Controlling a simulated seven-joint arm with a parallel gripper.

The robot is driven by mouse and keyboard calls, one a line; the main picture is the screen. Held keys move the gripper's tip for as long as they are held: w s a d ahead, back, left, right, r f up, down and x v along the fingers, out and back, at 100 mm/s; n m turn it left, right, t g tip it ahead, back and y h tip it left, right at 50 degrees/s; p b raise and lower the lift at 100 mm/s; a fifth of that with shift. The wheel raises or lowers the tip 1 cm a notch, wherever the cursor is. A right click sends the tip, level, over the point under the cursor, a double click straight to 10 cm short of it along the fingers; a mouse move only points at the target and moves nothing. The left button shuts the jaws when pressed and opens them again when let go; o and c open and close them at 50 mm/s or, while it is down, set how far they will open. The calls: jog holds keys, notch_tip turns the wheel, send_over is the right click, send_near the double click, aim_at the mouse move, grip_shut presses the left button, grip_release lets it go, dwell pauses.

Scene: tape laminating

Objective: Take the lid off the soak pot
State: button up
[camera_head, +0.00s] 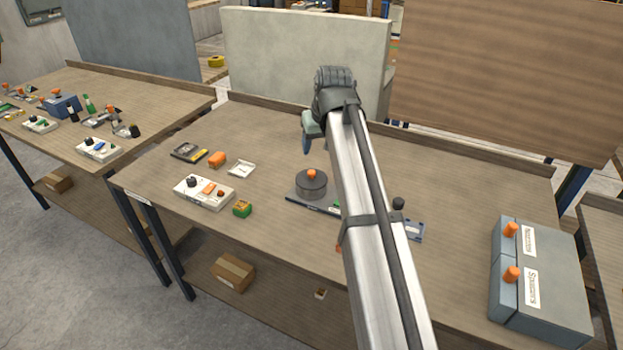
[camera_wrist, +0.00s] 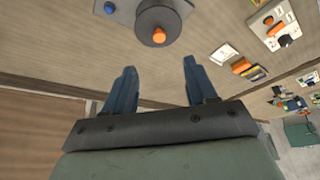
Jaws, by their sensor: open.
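The soak pot (camera_head: 311,187) is a dark grey round pot on a flat grey base, near the middle of the table. Its dark lid (camera_head: 316,180) has an orange knob (camera_head: 312,174) on top and sits on the pot. In the wrist view the lid (camera_wrist: 172,20) and its orange knob (camera_wrist: 159,36) show at the top, beyond the fingertips. My gripper (camera_wrist: 158,72) is open, with two blue fingers apart and nothing between them. In the head view my gripper is above and behind the pot, mostly hidden by my arm.
A white control box (camera_head: 204,193), a green-and-yellow block (camera_head: 242,209), an orange block (camera_head: 217,159) and a white tray (camera_head: 241,169) lie left of the pot. A grey two-drawer cabinet (camera_head: 562,290) stands at the right. An upright panel (camera_head: 305,55) rises behind the table.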

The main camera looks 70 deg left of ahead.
jog(key=f, duration=0.1)
send_near(312, 172)
jog(key=x, duration=0.2)
jog(key=shift+s+f, duration=0.15)
jog(key=shift+f, duration=0.2)
jog(key=shift+x, duration=3.1)
jog(key=shift+a, duration=0.1)
grip_shut()
